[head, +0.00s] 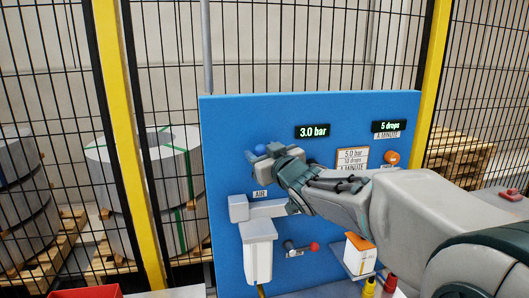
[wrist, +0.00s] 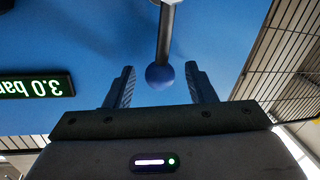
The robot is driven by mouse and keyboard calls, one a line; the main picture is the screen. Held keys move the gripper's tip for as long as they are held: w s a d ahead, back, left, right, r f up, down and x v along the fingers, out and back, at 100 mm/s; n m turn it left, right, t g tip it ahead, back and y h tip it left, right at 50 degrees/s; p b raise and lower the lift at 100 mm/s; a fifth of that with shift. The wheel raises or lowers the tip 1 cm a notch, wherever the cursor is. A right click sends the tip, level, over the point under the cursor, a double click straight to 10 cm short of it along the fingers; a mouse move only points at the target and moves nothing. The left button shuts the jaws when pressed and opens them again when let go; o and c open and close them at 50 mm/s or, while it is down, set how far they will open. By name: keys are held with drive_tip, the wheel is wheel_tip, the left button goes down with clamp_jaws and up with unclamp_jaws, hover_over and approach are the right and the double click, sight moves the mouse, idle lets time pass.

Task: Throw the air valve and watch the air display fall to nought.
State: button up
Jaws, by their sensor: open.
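The air valve's lever is a grey rod ending in a blue ball (wrist: 160,77); the ball also shows in the head view (head: 260,149), above the AIR label (head: 260,194). The air display (head: 312,131) reads 3.0 bar in green; it appears inverted at the left of the wrist view (wrist: 36,86). My gripper (wrist: 161,88) is open, its two fingers on either side of the ball with a visible gap at each side.
The blue panel (head: 222,116) also carries a drops display (head: 388,125), an orange knob (head: 391,158), a red-knobbed lever (head: 314,246) and a white filter housing (head: 258,255). A mesh fence (head: 300,45) stands behind, with steel coils (head: 172,190) on pallets beyond.

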clamp_jaws()
